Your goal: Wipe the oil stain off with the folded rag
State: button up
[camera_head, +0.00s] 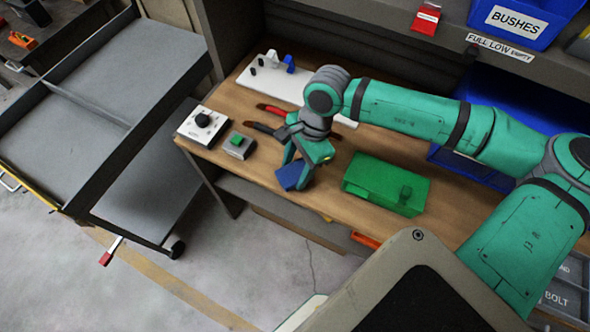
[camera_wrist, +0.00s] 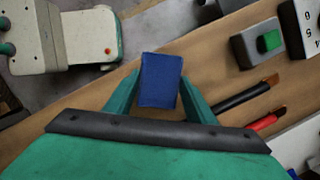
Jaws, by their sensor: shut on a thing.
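The folded rag is a small blue block-like bundle (camera_head: 291,175) near the front edge of the wooden bench (camera_head: 230,162). My gripper (camera_head: 296,165) is shut on it, pointing down. In the wrist view the rag (camera_wrist: 160,82) sits between the two green fingers (camera_wrist: 158,95), its sides against them. I cannot tell whether the rag touches the bench top. No oil stain can be made out in either view; the rag and gripper may hide it.
A green box (camera_head: 386,184) stands right of my gripper. A green-button box (camera_head: 238,145) and a white dial box (camera_head: 203,125) stand left. Red and black handled tools (camera_wrist: 245,97) lie behind. A white board (camera_head: 300,85) is at the back, a grey cart (camera_head: 130,75) at left.

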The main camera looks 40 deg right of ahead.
jog(key=shift+r, duration=2.1)
jog(key=shift+r, duration=1.5)
jog(key=shift+w, duration=0.1)
